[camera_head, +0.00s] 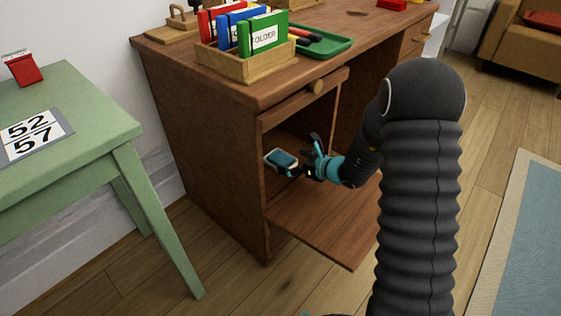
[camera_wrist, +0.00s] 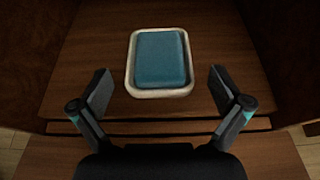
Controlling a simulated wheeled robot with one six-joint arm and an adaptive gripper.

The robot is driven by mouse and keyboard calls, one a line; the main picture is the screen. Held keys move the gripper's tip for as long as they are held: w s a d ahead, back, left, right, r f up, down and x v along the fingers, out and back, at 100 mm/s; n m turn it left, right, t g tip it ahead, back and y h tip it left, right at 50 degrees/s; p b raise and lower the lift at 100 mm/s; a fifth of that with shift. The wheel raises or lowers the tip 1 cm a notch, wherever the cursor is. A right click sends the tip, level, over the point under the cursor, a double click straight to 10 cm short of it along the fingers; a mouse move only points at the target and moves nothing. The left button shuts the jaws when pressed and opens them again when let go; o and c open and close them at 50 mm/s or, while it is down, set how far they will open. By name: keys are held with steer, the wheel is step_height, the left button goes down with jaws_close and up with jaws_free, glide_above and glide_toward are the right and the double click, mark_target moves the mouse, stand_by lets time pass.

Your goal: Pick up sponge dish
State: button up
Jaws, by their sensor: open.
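The sponge dish (camera_wrist: 133,84) is a pale, rounded rectangular dish with a blue-teal sponge (camera_wrist: 161,57) lying in it. It rests on the wooden floor of the desk's open compartment. In the head view the dish with its sponge (camera_head: 281,160) shows at the left of the compartment. My gripper (camera_wrist: 161,92) is open, its two fingers spread wider than the dish. In the wrist view the dish lies ahead of and between the fingers, touching neither. In the head view my gripper (camera_head: 311,160) is at the compartment, just right of the dish.
The wooden desk (camera_head: 190,130) has a lowered front panel (camera_head: 325,225) below the compartment. Compartment walls stand on both sides. A folder rack (camera_head: 245,68) and green tray (camera_head: 325,45) are on the desktop. A green table (camera_head: 90,110) stands at left.

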mark_target(282, 158)
steer(key=x, duration=0.5)
steer(key=shift+s, duration=0.1)
steer(key=shift+r, duration=0.1)
steer(key=c, duration=1.2)
steer(key=shift+o, duration=0.2)
